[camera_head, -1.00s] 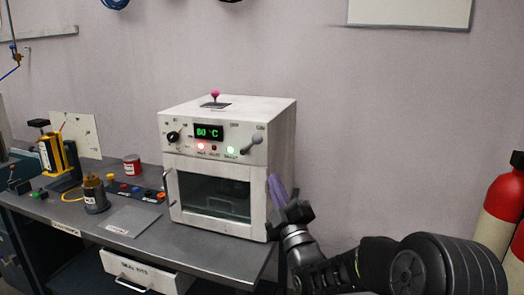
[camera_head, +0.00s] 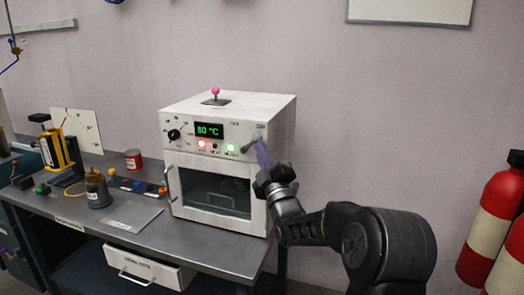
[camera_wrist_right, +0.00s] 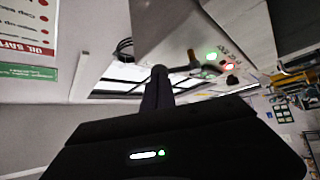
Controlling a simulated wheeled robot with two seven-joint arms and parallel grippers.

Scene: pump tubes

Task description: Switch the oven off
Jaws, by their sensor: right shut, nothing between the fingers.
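The white oven (camera_head: 215,155) stands on the bench. Its display (camera_head: 209,130) reads 80 °C in green, with a red and a green lamp lit below it. A grey lever switch (camera_head: 250,144) sits at the right of the panel, slanting from lower left to upper right. My right gripper (camera_head: 262,142) is shut and empty, its purple fingers pointing up at the lever's right side. In the right wrist view, the fingertips (camera_wrist_right: 159,72) are close to the lever (camera_wrist_right: 185,68); I cannot tell whether they touch. My left gripper is not in view.
The oven door (camera_head: 212,192) is shut, with a handle on its left. A pink-knobbed stick (camera_head: 215,92) stands on the oven top. Bottles and small parts (camera_head: 97,188) lie on the bench at left. Fire extinguishers (camera_head: 497,215) stand at right.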

